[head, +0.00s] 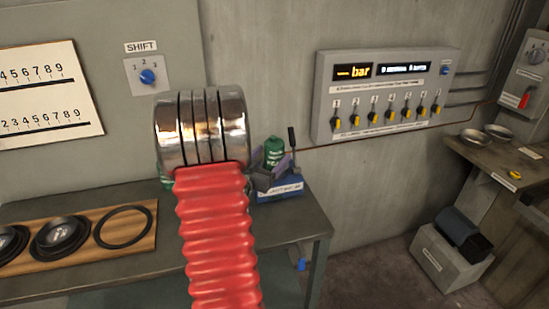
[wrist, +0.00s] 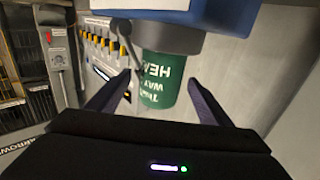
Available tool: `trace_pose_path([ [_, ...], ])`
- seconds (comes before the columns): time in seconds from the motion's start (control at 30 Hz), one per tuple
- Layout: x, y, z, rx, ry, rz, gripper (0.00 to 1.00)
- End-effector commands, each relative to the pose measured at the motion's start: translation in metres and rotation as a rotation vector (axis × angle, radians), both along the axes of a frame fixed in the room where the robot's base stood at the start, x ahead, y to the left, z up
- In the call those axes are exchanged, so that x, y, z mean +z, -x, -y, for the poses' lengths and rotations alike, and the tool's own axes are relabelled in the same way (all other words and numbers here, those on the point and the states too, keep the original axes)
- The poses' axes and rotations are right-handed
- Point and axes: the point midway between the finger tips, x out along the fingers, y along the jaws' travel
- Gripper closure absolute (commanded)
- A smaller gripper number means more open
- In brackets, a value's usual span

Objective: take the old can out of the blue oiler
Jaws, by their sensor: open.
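The blue oiler (head: 283,190) stands at the right end of the workbench. A green can (head: 273,147) sits upright in it. In the wrist view, which looks upside down, the green can (wrist: 168,78) hangs from a grey collar under the blue oiler body (wrist: 215,14). My gripper (wrist: 160,78) is open, with one dark finger on each side of the can in the picture. Gaps show on both sides, and I cannot tell how deep the can is between the fingers. In the head view my arm hides part of the oiler's left side.
A black-handled lever (head: 292,139) rises at the oiler's right, close to the can. A wooden board (head: 145,240) with dark rings lies on the bench at left. A valve panel (head: 385,95) is on the wall. Something green shows partly behind my arm.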

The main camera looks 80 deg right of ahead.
Motion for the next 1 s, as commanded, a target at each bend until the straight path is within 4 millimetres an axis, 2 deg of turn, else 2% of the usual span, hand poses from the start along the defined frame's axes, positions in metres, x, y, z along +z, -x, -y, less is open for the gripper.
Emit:
trace_pose_path([
  [0.13, -0.0003, 0.0025, 0.0087, -0.001, 0.000, 0.000, 0.27],
  [0.67, -0.0002, 0.0020, 0.0086, 0.000, 0.000, -0.001, 0.28],
  [1.0, -0.0002, 0.0020, 0.0085, 0.000, 0.000, -0.001, 0.52],
])
